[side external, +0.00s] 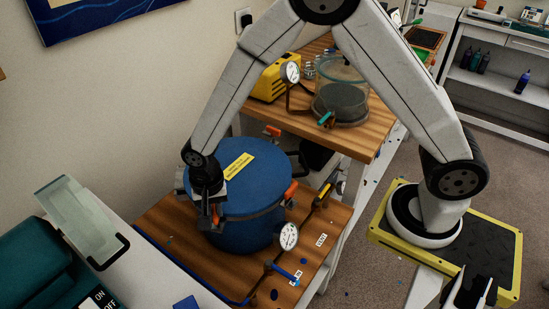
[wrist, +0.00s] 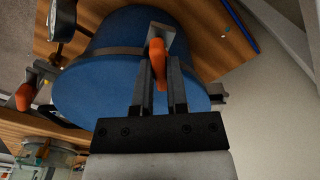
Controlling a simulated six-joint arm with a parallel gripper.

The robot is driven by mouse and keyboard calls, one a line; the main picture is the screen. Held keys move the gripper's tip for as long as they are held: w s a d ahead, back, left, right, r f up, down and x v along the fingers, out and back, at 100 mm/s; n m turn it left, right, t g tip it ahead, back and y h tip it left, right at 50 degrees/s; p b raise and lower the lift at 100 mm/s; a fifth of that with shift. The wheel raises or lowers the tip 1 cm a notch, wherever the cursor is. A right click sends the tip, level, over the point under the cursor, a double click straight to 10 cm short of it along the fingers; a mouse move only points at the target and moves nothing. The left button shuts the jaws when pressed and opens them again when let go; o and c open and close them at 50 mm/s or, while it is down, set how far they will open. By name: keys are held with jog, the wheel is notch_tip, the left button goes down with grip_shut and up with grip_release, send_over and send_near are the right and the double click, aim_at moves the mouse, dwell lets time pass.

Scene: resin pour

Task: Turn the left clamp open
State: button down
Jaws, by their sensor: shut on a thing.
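A blue pressure pot (side external: 245,228) with a blue lid (side external: 262,172) and yellow label stands on the wooden bench. My gripper (side external: 212,212) is at the front left of its rim, pointing down. In the wrist view my gripper (wrist: 159,62) is shut on an orange clamp handle (wrist: 157,58), which sits between the two fingers at the rim of the lid (wrist: 105,85). In the side view this clamp is mostly hidden by my gripper. Another orange clamp (side external: 291,190) is at the pot's right side; one also shows in the wrist view (wrist: 24,97).
A pressure gauge (side external: 288,236) and a pipe with a blue-handled valve (side external: 284,272) stand in front of the pot at right. A glass chamber (side external: 342,92) and a yellow machine (side external: 272,83) are on the bench behind. A clear tray (side external: 85,215) is at left.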

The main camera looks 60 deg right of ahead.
aim_at(214, 210)
jog(key=n, duration=1.3)
dwell(0.5)
jog(key=c, duration=0.6)
grip_release()
jog(key=shift+c, duration=0.2)
jog(key=shift+r, duration=0.1)
jog(key=shift+r, duration=3.85)
